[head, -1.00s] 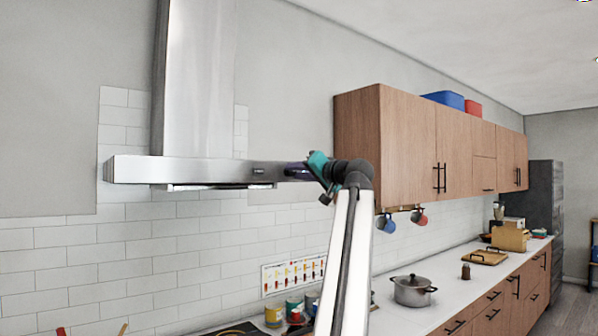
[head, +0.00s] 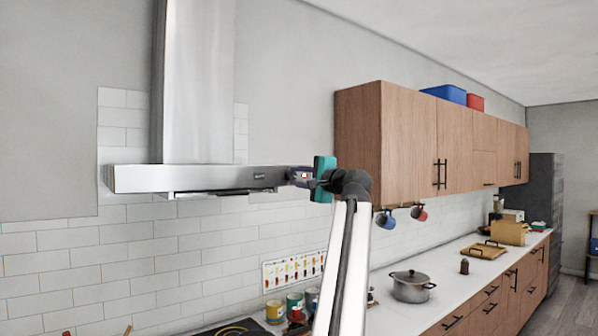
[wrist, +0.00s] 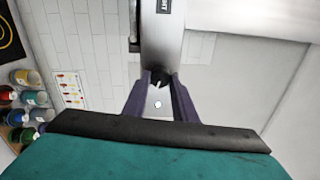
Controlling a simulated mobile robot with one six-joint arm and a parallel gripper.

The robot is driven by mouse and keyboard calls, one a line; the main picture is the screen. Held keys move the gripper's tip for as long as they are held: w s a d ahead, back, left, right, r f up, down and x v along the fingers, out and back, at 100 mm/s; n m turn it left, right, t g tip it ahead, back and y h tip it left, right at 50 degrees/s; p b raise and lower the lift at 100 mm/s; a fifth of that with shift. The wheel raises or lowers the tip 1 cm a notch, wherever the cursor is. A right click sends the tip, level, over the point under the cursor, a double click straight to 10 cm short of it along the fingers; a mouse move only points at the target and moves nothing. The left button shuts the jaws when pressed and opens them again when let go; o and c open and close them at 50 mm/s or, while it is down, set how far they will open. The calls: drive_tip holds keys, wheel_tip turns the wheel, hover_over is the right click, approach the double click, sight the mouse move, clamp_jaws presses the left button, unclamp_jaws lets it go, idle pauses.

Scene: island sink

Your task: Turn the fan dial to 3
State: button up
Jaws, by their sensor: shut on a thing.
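The range hood (head: 200,179) is a steel canopy with a tall duct on the tiled wall, in the left half of the head view. In the wrist view its steel front (wrist: 161,35) runs up from the fingertips. A small black dial (wrist: 160,78) with a light pointer mark sits at the near end of that front. My gripper (head: 291,176) is at the hood's right end in the head view and hides the dial there. In the wrist view the purple fingers of my gripper (wrist: 160,82) are closed on the dial, one on each side. The dial's numbers are not readable.
Wooden wall cabinets (head: 430,140) stand close to the right of my arm. The wall left of the hood is free.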

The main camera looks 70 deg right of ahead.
drive_tip(key=m+p, duration=0.3)
drive_tip(key=m, duration=0.2)
drive_tip(key=shift+h+p, duration=0.3)
drive_tip(key=shift+p, duration=0.1)
drive_tip(key=shift+m, duration=0.4)
drive_tip(key=o, duration=1)
drive_tip(key=shift+s, duration=0.15)
drive_tip(key=shift+o, duration=0.2)
